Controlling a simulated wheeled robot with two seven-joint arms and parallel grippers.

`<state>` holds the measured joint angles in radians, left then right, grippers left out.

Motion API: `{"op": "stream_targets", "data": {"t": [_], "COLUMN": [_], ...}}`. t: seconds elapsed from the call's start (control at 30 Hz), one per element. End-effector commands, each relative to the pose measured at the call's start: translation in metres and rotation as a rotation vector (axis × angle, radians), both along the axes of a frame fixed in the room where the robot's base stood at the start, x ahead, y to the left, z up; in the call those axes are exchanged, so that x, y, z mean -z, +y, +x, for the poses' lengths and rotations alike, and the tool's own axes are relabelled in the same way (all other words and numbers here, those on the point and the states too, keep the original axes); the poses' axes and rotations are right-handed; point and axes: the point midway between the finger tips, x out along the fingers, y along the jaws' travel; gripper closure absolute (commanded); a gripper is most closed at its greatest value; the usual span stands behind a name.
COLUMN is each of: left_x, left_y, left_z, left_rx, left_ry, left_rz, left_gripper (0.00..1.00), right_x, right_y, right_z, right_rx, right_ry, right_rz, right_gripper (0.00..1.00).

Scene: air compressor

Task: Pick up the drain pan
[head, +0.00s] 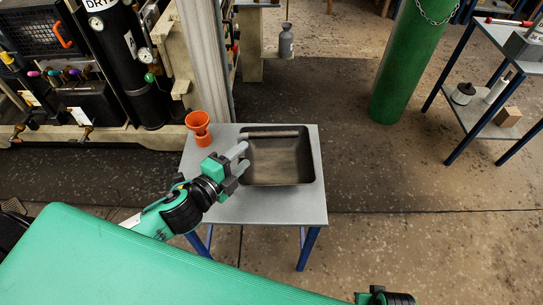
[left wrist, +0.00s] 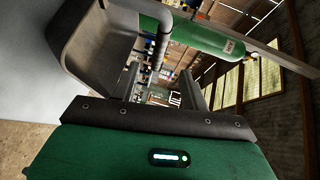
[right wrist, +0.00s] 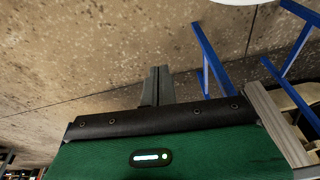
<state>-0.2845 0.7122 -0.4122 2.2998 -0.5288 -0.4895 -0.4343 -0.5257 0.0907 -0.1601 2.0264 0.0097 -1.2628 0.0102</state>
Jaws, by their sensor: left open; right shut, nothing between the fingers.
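The drain pan (head: 278,162) is a dark grey rectangular tray with a light bar along its far side. It lies on a small grey table (head: 265,207). My left gripper (head: 240,159) is open at the pan's left edge, its fingers pointing toward the pan. In the left wrist view the pan (left wrist: 95,45) fills the upper left, close to the left finger. I cannot tell whether the rim lies between the fingers. My right gripper is shut and empty over the floor in the right wrist view (right wrist: 157,85); only part of that arm shows low in the head view.
Compressor machinery (head: 95,75) stands behind to the left. A green cylinder (head: 413,65) stands at the back right, with a blue-legged bench (head: 480,105) beyond. The floor right of the table is clear.

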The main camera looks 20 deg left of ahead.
Motion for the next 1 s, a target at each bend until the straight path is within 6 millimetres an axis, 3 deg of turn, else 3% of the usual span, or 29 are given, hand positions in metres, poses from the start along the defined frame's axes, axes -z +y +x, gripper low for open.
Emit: {"op": "stream_targets", "data": {"t": [0.5,0.87,1.0], "left_x": [0.009,0.013,0.015], "left_y": [-0.020,-0.026,-0.032], "left_z": [0.063,0.083,0.101], "left_rx": [-0.003,-0.003,-0.004], "left_ry": [0.000,0.001,0.000], "left_rz": [-0.004,-0.003,-0.004], "left_gripper": [0.55,0.55,0.55], "right_x": [0.007,0.009,0.010], "right_y": [0.000,-0.001,-0.001], "right_z": [-0.001,-0.002,-0.003], "right_rx": [0.000,0.000,0.000], "right_ry": [0.008,0.011,0.014], "right_rz": [-0.001,-0.002,-0.002], "right_gripper": [1.00,1.00,1.00]}}
